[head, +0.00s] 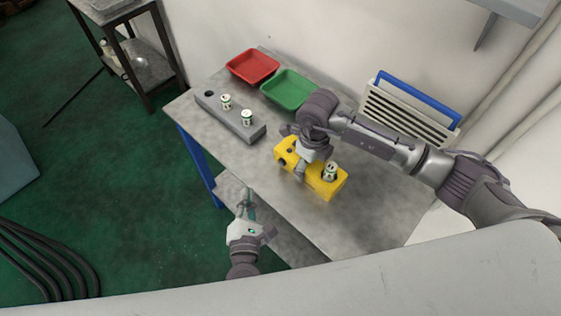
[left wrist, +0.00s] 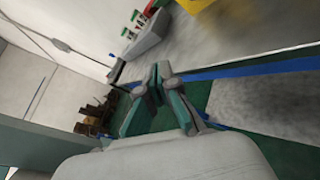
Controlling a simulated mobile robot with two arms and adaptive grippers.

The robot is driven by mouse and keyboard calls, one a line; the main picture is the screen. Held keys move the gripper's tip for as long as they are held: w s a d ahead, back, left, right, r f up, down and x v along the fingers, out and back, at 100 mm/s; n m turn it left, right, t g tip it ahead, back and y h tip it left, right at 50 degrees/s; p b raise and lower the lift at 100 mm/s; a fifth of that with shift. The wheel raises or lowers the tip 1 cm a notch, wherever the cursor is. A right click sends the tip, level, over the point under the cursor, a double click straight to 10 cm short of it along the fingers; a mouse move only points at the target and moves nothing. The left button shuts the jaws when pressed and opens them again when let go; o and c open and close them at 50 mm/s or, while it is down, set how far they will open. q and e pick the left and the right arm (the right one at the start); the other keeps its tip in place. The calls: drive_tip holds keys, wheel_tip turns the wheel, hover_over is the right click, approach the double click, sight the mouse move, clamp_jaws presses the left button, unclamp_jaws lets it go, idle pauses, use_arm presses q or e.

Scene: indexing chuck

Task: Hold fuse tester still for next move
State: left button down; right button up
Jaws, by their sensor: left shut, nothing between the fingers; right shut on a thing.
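The yellow fuse tester (head: 329,188) lies on the workbench. A white and green fuse (head: 330,171) stands upright at its right end, and a dark hole shows at its left end. My right gripper (head: 301,168) comes down over the tester's middle and is shut on it; its fingers partly hide the contact. My left gripper (head: 246,205) is shut and empty, low in front of the bench's near edge, apart from the tester. In the left wrist view its fingertips (left wrist: 157,75) are together, and part of the yellow tester (left wrist: 232,14) shows at the top.
A grey fuse rack (head: 229,117) holds two upright fuses and has an empty hole at its left end. A red tray (head: 253,66) and a green tray (head: 286,90) sit behind. A blue panel and a slatted cream rack (head: 393,112) stand at the back right. The bench front is clear.

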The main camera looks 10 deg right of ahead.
sight(274, 178)
use_arm(q)
drive_tip(key=shift+w+d, duration=0.9)
drive_tip(key=shift+d, duration=0.25)
drive_tip(key=shift+w+d, duration=0.9)
drive_tip(key=shift+d, duration=0.3)
drive_tip(key=shift+w+d, duration=0.9)
drive_tip(key=shift+d, duration=0.25)
drive_tip(key=shift+w+d, duration=0.1)
drive_tip(key=shift+w+d, duration=0.15)
drive_tip(key=shift+d, duration=0.1)
drive_tip(key=shift+w+d+r, duration=0.1)
drive_tip(key=shift+w+d, duration=0.25)
drive_tip(key=shift+d, duration=0.1)
drive_tip(key=shift+s+a, duration=0.1)
idle(0.4)
drive_tip(key=shift+s+a, duration=0.15)
drive_tip(key=shift+a, duration=0.1)
drive_tip(key=shift+s, duration=0.15)
